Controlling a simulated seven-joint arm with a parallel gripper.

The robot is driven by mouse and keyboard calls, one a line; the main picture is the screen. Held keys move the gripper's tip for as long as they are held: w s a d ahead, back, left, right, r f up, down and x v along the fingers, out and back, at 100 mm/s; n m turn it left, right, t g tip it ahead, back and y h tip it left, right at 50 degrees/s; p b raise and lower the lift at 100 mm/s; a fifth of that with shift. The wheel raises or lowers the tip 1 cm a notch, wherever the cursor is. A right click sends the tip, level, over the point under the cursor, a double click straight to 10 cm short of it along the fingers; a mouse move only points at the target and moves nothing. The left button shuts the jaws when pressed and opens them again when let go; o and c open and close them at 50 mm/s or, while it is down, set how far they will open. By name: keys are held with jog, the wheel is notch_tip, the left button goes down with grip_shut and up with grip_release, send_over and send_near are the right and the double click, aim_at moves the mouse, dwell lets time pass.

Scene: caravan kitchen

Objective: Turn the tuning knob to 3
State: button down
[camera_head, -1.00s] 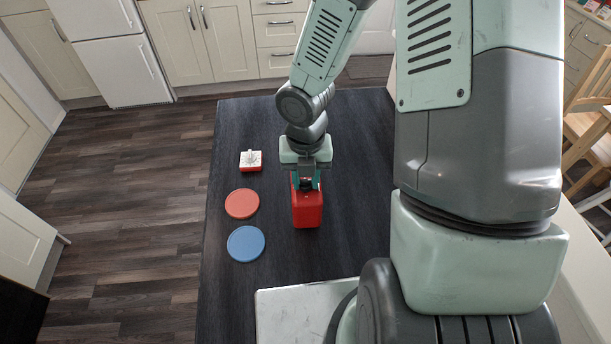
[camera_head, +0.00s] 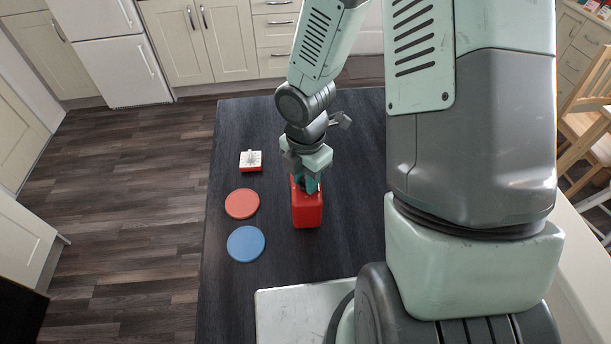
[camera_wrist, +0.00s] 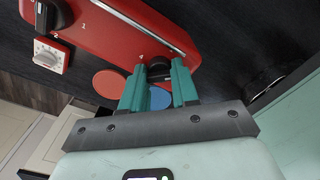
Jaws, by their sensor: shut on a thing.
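The red radio-like box (camera_head: 307,210) stands on the dark table in the head view, below my gripper (camera_head: 307,184). In the wrist view its red top (camera_wrist: 110,30) carries a black knob (camera_wrist: 160,71) between my teal fingers (camera_wrist: 159,84). My gripper is shut on this knob, with a finger on each side. A small "4" is printed beside it; its pointer and other marks are hidden or too small to read. A second black knob (camera_wrist: 46,16) sits at the other end of the box, with small numbers near it.
A small red block with a white dial face (camera_head: 251,160) lies left of the box. The dark table (camera_head: 345,240) is bare right of the box.

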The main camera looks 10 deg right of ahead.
jog(key=m, duration=2.6)
jog(key=shift+m, duration=0.3)
jog(key=c, duration=0.8)
grip_release()
